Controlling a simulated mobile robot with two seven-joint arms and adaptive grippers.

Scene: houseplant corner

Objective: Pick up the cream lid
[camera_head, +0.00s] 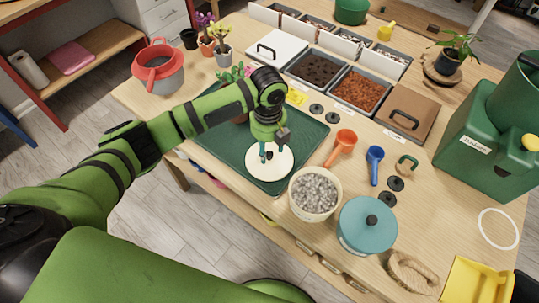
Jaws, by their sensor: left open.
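The cream lid (258,173) is a round, pale disc with a dark knob, lying on the dark green tray (213,159) near the front of the wooden table. My left gripper (270,151) points down over the lid with its fingers open. The fingertips are close to the dark knob, and I cannot tell whether they touch it. The fingers and wrist hide part of the lid's far side.
A cream pot of grey gravel (315,190) stands close to the lid's right. A teal lidded pot (367,226) stands farther right. An orange scoop (341,147) and a blue scoop (375,163) lie behind them. A cactus (232,77) stands behind my left arm.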

